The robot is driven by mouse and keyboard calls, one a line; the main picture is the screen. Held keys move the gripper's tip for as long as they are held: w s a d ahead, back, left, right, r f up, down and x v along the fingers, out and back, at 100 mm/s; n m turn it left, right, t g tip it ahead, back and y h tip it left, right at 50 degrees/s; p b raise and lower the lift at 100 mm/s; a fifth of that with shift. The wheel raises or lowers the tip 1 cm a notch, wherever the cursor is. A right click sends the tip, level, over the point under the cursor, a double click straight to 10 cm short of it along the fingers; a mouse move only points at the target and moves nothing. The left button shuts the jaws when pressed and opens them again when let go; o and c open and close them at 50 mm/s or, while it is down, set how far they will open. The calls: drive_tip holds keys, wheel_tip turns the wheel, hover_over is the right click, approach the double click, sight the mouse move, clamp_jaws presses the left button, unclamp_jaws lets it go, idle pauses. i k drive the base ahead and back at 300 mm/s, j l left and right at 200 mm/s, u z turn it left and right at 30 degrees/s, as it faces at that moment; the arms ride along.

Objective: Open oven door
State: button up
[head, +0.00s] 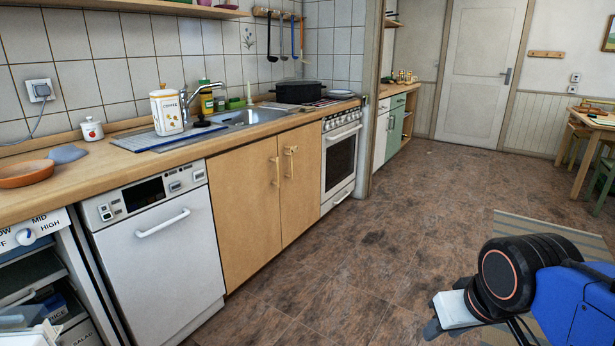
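The white oven (327,187) stands in the counter row, right of the wooden cabinet. Its door (340,162) has a dark glass window and is shut. A light bar handle (343,133) runs across the top of the door, just under a row of knobs (342,118). My gripper (434,318) is at the lower right, over the floor and well apart from the oven. Only part of it shows beside my black and blue arm. I cannot tell whether its fingers are open or shut.
A white dishwasher (161,255) and wooden cabinet doors (268,190) line the left. The open fridge (40,275) is at the lower left. A black pot (298,92) sits on the stove. The brown floor (330,275) before the oven is clear. A table (590,120) stands far right.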

sight(340, 145)
drive_tip(key=i+z, duration=0.35)
drive_tip(key=i, duration=1.55)
drive_tip(key=i+u, duration=0.2)
drive_tip(key=i, duration=0.25)
drive_tip(key=i+l+u, duration=0.2)
drive_tip(key=i, duration=0.25)
drive_tip(key=i+l+u, duration=0.2)
drive_tip(key=i, duration=0.25)
drive_tip(key=i+l+u, duration=0.2)
drive_tip(key=i+l, duration=0.1)
drive_tip(key=i, duration=0.1)
